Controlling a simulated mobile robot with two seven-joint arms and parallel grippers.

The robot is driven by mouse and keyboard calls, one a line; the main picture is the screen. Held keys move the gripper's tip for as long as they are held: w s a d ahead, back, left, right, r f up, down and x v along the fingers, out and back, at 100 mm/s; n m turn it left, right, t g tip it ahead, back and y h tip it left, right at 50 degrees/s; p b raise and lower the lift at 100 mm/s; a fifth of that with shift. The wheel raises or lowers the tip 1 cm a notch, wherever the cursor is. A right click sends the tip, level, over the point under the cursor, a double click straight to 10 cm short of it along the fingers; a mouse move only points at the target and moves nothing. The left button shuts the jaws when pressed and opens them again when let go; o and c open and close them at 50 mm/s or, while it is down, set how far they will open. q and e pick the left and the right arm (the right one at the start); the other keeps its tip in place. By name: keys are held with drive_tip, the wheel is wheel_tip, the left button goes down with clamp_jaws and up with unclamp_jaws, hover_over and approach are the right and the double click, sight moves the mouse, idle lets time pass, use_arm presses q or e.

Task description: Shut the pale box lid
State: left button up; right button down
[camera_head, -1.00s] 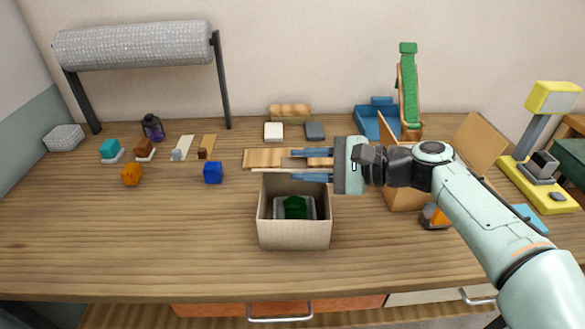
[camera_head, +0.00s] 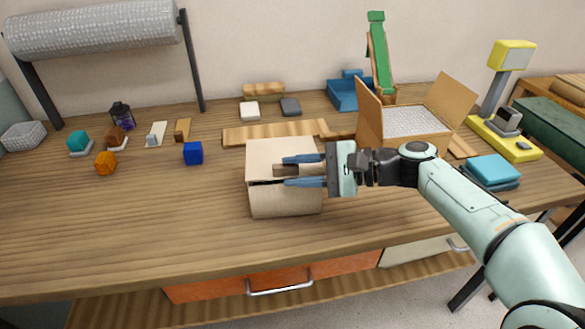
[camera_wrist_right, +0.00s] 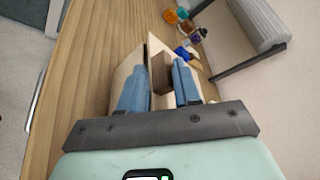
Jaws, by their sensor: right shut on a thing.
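The pale box (camera_head: 284,203) stands on the wooden table, and its pale lid (camera_head: 268,150) lies over the opening, almost flat. A thin dark gap shows along the front left edge of the lid. My right gripper (camera_head: 285,171) reaches in from the right above the lid, its blue fingers shut on a small brown grip piece of the lid. In the right wrist view the brown piece (camera_wrist_right: 161,72) sits between the two blue fingers. The inside of the box is hidden. My left gripper is not in view.
An open cardboard carton (camera_head: 405,123) stands right of the box, behind my right arm. A wooden board (camera_head: 275,132) lies behind the box. A blue cube (camera_head: 193,153) and an orange piece (camera_head: 105,163) lie to the left. The table's front left is clear.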

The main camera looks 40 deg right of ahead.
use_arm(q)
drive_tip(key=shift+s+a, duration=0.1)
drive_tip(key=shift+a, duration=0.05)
use_arm(e)
drive_tip(key=shift+f, duration=0.2)
drive_tip(key=c, duration=1)
unclamp_jaws()
drive_tip(key=shift+o, duration=0.2)
drive_tip(key=shift+d+r, duration=0.1)
use_arm(q)
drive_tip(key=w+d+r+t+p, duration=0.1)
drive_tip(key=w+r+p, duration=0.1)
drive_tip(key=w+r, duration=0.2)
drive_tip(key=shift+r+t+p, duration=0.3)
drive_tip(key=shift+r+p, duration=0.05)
drive_tip(key=shift+p, duration=0.05)
use_arm(e)
drive_tip(key=v, duration=1.3)
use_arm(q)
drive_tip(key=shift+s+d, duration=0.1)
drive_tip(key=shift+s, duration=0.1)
use_arm(e)
drive_tip(key=shift+s+d, duration=0.1)
drive_tip(key=shift+s, duration=0.1)
